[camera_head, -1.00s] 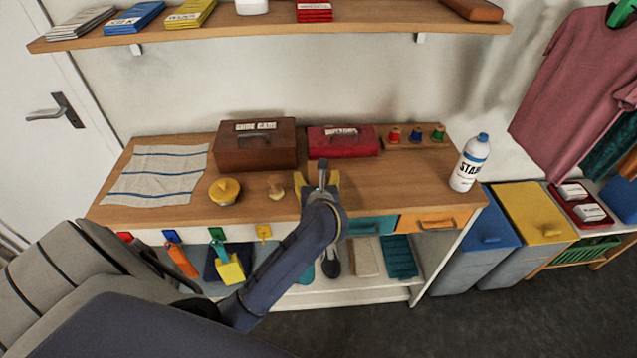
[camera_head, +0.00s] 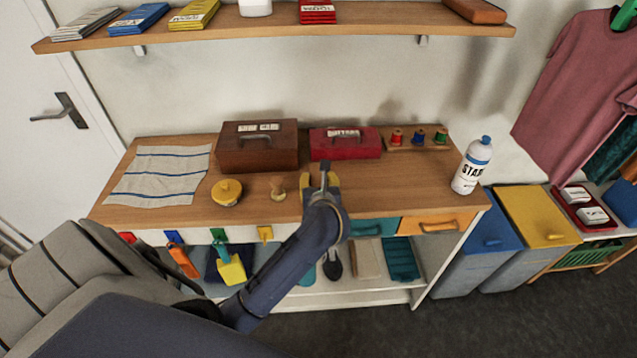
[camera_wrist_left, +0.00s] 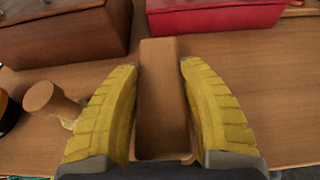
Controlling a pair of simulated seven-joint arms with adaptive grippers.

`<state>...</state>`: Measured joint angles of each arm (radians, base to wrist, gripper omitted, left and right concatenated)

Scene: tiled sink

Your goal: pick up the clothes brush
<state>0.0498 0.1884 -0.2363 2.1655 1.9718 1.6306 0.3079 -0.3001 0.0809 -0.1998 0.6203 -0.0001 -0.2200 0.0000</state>
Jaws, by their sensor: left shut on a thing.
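The clothes brush (camera_wrist_left: 162,95) looks like a long brown wooden block in the left wrist view. It stands between the two yellow fingers of my left gripper (camera_wrist_left: 160,110), which is shut on its sides. In the head view my left gripper (camera_head: 322,184) is over the front part of the wooden worktop, in front of the red box. There the brush is mostly hidden by the fingers and wrist. Its bristles do not show, and I cannot tell whether it touches the worktop. My right gripper is not in view.
A brown box (camera_head: 258,147) and a red box (camera_head: 346,143) stand behind the gripper. A wooden stamp-like knob (camera_head: 277,187) and a yellow-lidded tin (camera_head: 227,192) are to its left. A white bottle (camera_head: 471,166) stands at the right end. A shelf (camera_head: 345,22) hangs above.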

